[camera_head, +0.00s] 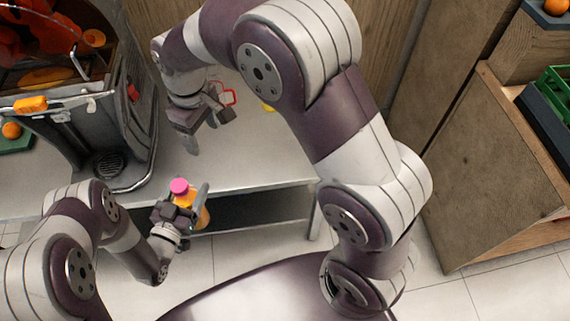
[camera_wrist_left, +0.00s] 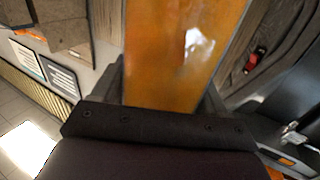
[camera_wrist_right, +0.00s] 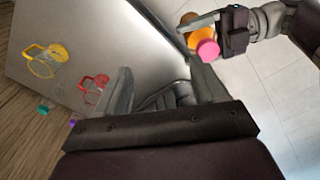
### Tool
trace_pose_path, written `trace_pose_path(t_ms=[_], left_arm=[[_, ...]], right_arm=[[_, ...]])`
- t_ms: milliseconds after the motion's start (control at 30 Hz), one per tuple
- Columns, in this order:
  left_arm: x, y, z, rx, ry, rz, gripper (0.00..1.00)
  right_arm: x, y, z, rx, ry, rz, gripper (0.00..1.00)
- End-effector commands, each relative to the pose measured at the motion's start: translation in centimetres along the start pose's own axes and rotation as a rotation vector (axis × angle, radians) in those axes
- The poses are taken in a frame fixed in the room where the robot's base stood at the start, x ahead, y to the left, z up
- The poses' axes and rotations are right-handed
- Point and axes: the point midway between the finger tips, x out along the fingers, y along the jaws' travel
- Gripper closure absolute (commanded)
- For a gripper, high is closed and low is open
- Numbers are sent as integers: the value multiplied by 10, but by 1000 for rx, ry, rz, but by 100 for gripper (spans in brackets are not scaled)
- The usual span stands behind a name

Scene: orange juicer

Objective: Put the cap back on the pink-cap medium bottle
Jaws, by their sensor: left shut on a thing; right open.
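The medium bottle (camera_head: 201,216) holds orange juice. Its pink cap (camera_head: 179,186) shows at the bottle's top; whether it is fully seated cannot be told. My left gripper (camera_head: 186,203) is shut on the bottle, in front of the table's front edge. In the left wrist view the bottle's orange body (camera_wrist_left: 182,55) fills the space between the fingers. The right wrist view shows the pink cap (camera_wrist_right: 208,50) beyond my right gripper's fingers. My right gripper (camera_head: 209,128) is open and empty above the table, apart from the cap.
The metal table (camera_head: 255,165) has a clear middle. A red-handled cup (camera_wrist_right: 95,84) and a yellow-handled cup (camera_wrist_right: 44,60) stand at its back. The juicer (camera_head: 120,120) stands at the left. A wooden cabinet (camera_head: 500,185) stands at the right.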

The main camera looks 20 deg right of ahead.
Motion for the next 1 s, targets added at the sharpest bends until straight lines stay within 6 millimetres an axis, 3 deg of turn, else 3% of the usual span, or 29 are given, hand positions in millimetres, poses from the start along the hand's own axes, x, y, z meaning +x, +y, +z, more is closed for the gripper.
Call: trace_pose_path(t_ms=[33, 133, 200, 333, 467, 1000], left_arm=[[0, 0, -1, 1, 3, 0, 100], [0, 0, -1, 1, 3, 0, 100], [0, 0, -1, 1, 3, 0, 100], [0, 0, -1, 1, 3, 0, 100], [0, 0, -1, 1, 3, 0, 100], [1, 2, 0, 1, 4, 6, 100]], right_arm=[[-6, 24, 35, 105, 3, 5, 30], [-5, 45, 100, 303, 18, 17, 30], [0, 45, 139, 422, 27, 23, 30], [16, 31, 188, 575, 39, 30, 30], [30, 14, 208, 647, 41, 30, 30], [33, 17, 204, 692, 73, 40, 30]])
